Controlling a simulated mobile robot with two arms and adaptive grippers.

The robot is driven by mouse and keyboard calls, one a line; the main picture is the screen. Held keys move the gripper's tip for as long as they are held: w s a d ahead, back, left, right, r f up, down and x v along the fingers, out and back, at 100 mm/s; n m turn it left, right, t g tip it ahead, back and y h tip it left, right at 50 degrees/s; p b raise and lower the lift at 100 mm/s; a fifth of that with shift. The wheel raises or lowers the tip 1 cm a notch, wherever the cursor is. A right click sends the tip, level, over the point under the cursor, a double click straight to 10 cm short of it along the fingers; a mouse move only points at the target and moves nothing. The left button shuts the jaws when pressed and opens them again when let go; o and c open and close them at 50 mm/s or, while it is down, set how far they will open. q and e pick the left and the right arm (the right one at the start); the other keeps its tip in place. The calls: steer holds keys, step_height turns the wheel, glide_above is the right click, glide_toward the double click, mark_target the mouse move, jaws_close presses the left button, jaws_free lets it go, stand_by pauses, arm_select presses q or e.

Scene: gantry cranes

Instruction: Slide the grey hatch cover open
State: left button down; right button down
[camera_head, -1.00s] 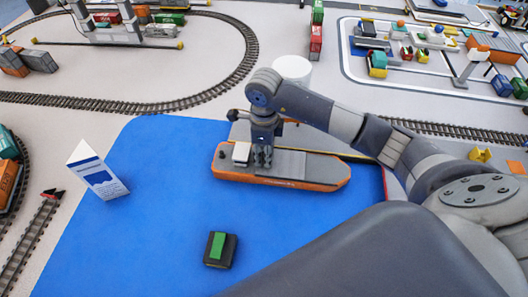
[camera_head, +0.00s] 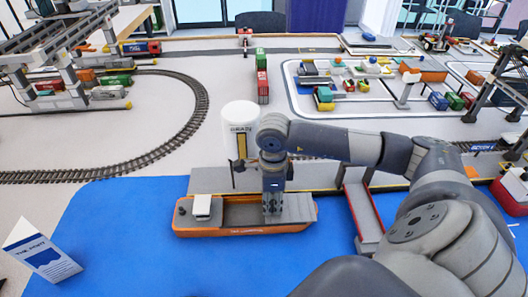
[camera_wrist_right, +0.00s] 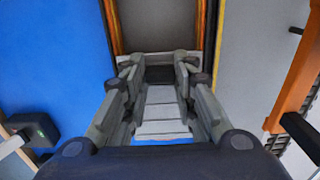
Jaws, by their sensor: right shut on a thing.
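The orange boat (camera_head: 215,231) lies on the blue mat, its white cabin block (camera_head: 202,205) at the left end. The grey hatch cover (camera_head: 298,208) lies over the right part of the deck. Left of it, the brown hold (camera_head: 235,215) is open. My right gripper (camera_head: 272,216) points down at the cover's left end. In the right wrist view, its fingers (camera_wrist_right: 158,70) are closed about a dark grip at the end of the cover (camera_wrist_right: 160,112), with the open hold (camera_wrist_right: 155,25) beyond. My left gripper is not in view.
A grey quay (camera_head: 210,180) runs behind the boat, with a white cylinder (camera_head: 240,125) behind it. A red-edged ramp (camera_head: 362,215) is at the right. A white and blue sign (camera_head: 42,257) stands left. Blue water mat (camera_head: 130,225) is clear left of the boat.

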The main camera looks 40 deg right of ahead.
steer(key=c, duration=1.3)
jaws_free()
steer(key=shift+r, duration=0.15)
step_height(320, 180, up, 12)
steer(key=shift+f, duration=0.1)
